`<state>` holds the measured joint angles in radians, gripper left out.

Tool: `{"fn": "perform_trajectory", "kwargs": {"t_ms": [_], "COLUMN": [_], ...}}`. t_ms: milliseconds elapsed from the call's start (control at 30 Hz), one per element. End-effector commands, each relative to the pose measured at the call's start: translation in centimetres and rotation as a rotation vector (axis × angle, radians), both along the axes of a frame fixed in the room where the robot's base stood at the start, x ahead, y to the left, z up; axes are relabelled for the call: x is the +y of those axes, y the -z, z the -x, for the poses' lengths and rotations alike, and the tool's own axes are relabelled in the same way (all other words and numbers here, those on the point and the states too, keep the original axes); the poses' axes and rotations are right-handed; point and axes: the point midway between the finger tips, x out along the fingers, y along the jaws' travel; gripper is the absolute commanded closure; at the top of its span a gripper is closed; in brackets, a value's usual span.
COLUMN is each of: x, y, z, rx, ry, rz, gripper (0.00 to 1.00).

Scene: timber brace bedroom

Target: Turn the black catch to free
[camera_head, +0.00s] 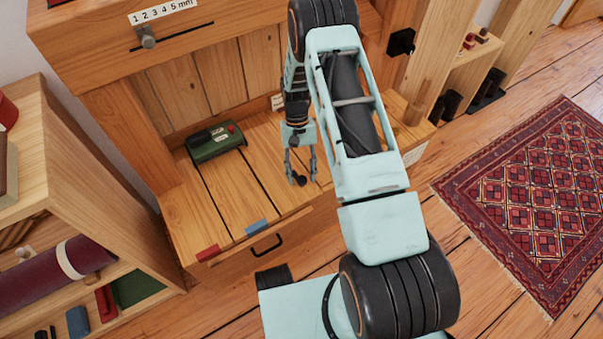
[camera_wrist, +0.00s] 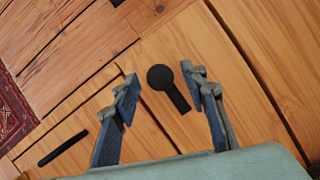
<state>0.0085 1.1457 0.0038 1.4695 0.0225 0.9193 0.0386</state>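The black catch (camera_wrist: 161,78) is a round black disc with a short straight arm, on the plank surface. In the wrist view its arm points down and to the right. It also shows as a small dark shape in the head view (camera_head: 301,181). My gripper (camera_head: 301,175) points down at it over the wooden bench (camera_head: 180,215). In the wrist view my gripper (camera_wrist: 160,75) is open, its fingers on either side of the disc with gaps showing. I cannot tell how high the fingertips are. No marking for free is readable.
A green box (camera_head: 216,142) with a red spot sits at the bench's back left. A rug (camera_head: 530,195) lies right.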

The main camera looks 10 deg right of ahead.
Motion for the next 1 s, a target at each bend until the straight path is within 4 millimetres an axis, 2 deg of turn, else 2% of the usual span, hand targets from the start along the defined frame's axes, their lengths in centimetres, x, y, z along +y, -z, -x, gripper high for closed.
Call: {"fn": "perform_trajectory", "kwargs": {"t_ms": [233, 367, 800, 1000], "x": [0.0, 0.0, -0.2, -0.3], "y": [0.0, -0.7, -8.7, -10.7], "z": [0.0, -0.4, -3.7, -4.5], "rx": [-0.001, -0.003, -0.004, -0.001], "ry": [0.001, 0.001, 0.001, 0.001], "rz": [0.0, 0.0, 0.001, 0.0], "gripper": [0.59, 0.59, 0.59, 0.59]}}
